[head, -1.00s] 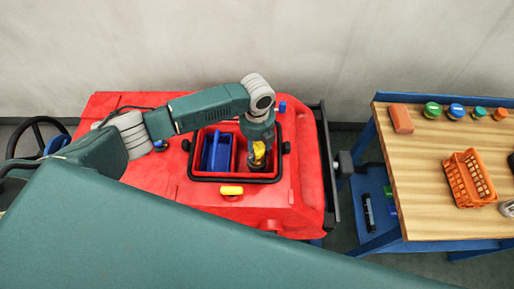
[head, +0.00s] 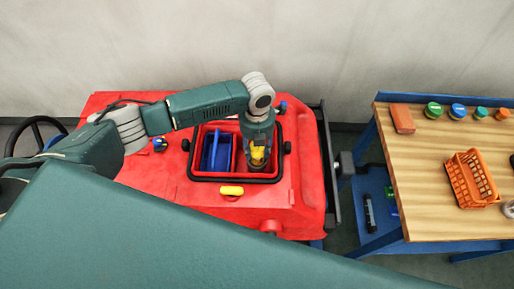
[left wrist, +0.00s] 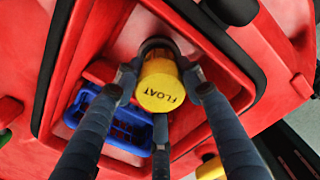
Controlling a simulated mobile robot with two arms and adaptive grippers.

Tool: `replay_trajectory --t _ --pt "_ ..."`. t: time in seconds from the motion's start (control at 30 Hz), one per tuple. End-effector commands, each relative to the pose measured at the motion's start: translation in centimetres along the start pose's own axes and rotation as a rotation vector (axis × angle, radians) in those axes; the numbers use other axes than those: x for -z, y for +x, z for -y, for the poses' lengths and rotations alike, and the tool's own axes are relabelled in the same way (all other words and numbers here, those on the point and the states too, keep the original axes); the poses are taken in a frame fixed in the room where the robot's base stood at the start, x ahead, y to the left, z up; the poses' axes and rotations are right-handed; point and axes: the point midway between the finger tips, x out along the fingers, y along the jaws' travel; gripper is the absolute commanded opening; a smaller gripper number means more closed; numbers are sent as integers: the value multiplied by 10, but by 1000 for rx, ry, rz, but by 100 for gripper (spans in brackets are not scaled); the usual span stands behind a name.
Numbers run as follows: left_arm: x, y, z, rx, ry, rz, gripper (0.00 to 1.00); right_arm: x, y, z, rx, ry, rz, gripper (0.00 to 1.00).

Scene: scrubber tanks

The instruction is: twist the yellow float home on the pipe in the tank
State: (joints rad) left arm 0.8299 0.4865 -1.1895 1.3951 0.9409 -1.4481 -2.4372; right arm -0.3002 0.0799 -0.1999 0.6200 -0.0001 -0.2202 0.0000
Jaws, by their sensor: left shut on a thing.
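The yellow float (left wrist: 160,88), with "FLOAT" lettered on its end, is inside the red tank (head: 191,179). In the head view the float (head: 258,153) shows partly, under my left gripper (head: 257,160). In the left wrist view my left gripper (left wrist: 160,95) has its three dark fingers closed around the float. A dark ring shows behind the float, but the pipe itself is hidden, so I cannot tell how the float sits on it. My right gripper is not in view.
A blue basket-like part (head: 217,151) fills the tank's left side, close to the gripper. The tank opening has a black rim. A yellow handle (head: 231,190) lies in front. At right, a wooden table (head: 430,165) holds an orange basket (head: 470,178) and several coloured caps.

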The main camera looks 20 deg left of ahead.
Motion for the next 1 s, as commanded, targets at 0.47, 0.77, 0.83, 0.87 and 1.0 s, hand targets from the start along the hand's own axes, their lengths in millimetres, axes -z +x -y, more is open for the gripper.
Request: replay_trajectory --t 0.47,0.77,0.83,0.87,1.0 --pt "0 0 0 0 192 1 13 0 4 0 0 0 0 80" --pt "0 4 0 0 190 1 13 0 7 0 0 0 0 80" --pt "0 5 0 0 190 1 13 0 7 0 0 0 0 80" --pt "0 5 0 0 190 1 13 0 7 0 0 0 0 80" --pt "0 7 0 0 190 1 13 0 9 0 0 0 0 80"
